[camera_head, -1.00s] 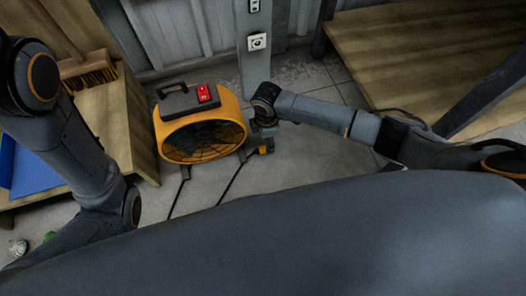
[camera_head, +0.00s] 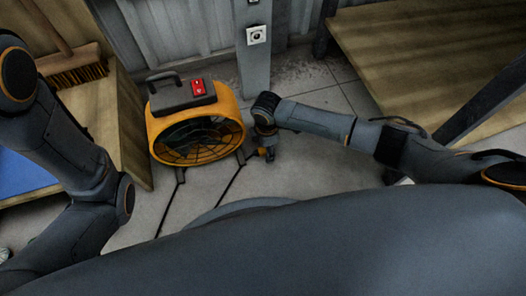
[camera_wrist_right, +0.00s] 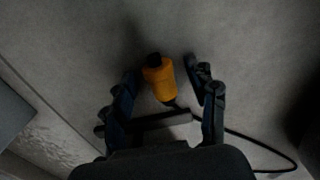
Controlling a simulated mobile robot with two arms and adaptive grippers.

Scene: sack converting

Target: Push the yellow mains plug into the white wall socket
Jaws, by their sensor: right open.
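The yellow mains plug (camera_wrist_right: 160,80) is in the right wrist view, with its dark end toward the top. A dark cable leaves it and runs to the lower right. My right gripper (camera_wrist_right: 164,75) is open, with one finger on each side of the plug and gaps visible. In the head view my right gripper (camera_head: 266,150) points down near the floor beside the fan, and a small orange patch shows at its tip. The white wall socket (camera_head: 256,35) is on a grey post at the top, behind the gripper. My left arm shows at the left, but its gripper is out of view.
An orange fan heater (camera_head: 196,120) with a red switch stands close left of my right gripper. A wooden bench (camera_head: 120,125) with a broom (camera_head: 72,65) is at the left, a wooden table (camera_head: 430,50) at the right. Tiled floor between is mostly clear.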

